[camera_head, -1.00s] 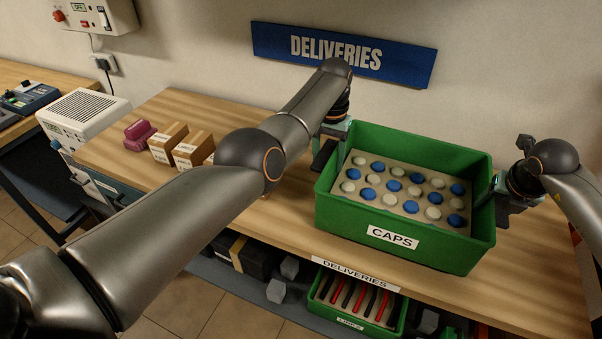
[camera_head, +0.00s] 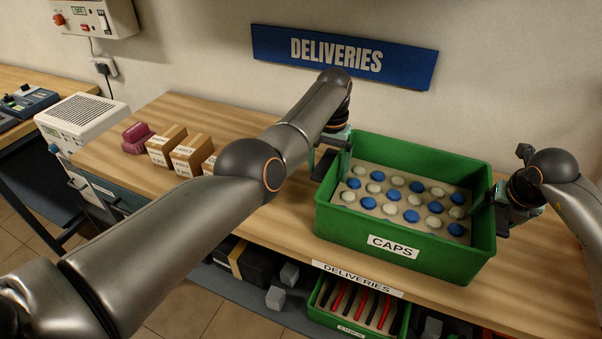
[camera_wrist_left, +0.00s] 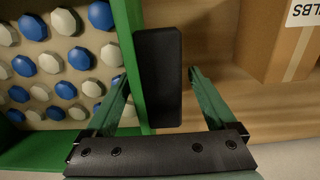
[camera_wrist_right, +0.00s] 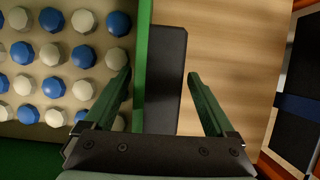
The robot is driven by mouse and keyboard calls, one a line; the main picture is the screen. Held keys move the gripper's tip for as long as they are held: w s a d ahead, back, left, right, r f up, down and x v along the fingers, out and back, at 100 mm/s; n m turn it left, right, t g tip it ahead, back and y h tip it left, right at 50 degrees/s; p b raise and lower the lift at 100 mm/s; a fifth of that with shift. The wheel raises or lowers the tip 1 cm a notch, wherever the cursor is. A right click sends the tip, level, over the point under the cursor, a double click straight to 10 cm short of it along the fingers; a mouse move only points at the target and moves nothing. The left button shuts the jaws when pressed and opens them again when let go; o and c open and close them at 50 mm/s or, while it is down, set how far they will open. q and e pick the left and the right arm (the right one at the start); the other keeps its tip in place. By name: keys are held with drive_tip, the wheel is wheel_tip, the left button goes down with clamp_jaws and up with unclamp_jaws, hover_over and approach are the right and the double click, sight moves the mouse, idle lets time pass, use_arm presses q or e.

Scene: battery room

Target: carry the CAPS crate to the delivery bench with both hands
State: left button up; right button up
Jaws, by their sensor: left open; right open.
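The green CAPS crate (camera_head: 345,226) stands on the wooden bench under the DELIVERIES sign, filled with blue and white caps. My left gripper (camera_head: 334,160) is open at the crate's left end. In the left wrist view its fingers (camera_wrist_left: 158,92) straddle the crate wall and a black handle (camera_wrist_left: 158,80), one finger inside the crate, one outside. My right gripper (camera_head: 490,208) is open at the right end. In the right wrist view its fingers (camera_wrist_right: 158,88) straddle the wall and the other black handle (camera_wrist_right: 165,80) likewise. Neither gripper is closed on its handle.
The delivery bench (camera_head: 250,215) has small cartons (camera_head: 167,146) and a maroon item (camera_head: 138,136) left of the crate, partly behind my left arm. A green bin (camera_head: 352,306) with red and black pieces sits below the bench top. The wall with the blue sign (camera_head: 342,56) is close behind.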

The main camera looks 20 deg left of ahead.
drive_tip(key=shift+s+r, duration=0.15)
drive_tip(key=shift+r, duration=0.4)
use_arm(q)
wheel_tip(320, 180, up, 12)
use_arm(e)
drive_tip(key=v, duration=1.1)
drive_tip(key=shift+s, duration=0.1)
drive_tip(key=shift+f, duration=0.1)
